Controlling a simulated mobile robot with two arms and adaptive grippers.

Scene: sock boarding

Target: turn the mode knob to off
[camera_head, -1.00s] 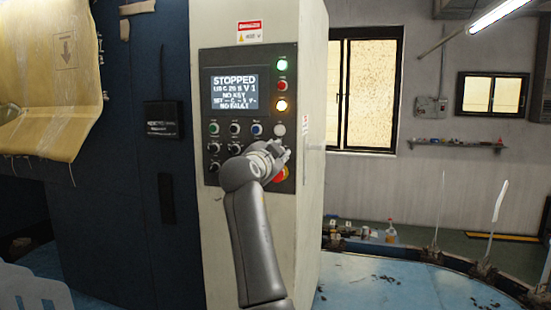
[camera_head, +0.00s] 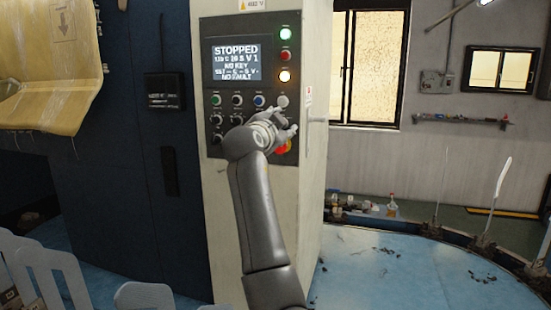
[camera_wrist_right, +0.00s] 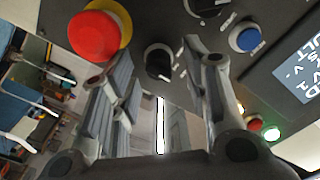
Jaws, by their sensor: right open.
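Another black knob (camera_wrist_right: 205,6) is at the top edge. The labels are too small to read, so I cannot tell which is the mode knob. My left gripper is out of view.
A red emergency button (camera_wrist_right: 95,36) with a yellow collar sits close beside my fingers. A blue button (camera_wrist_right: 247,39) is on the other side. The screen (camera_head: 238,62) reads STOPPED. Green, red and amber lamps line the panel's right. Grey flat shapes (camera_head: 50,275) stand at lower left.

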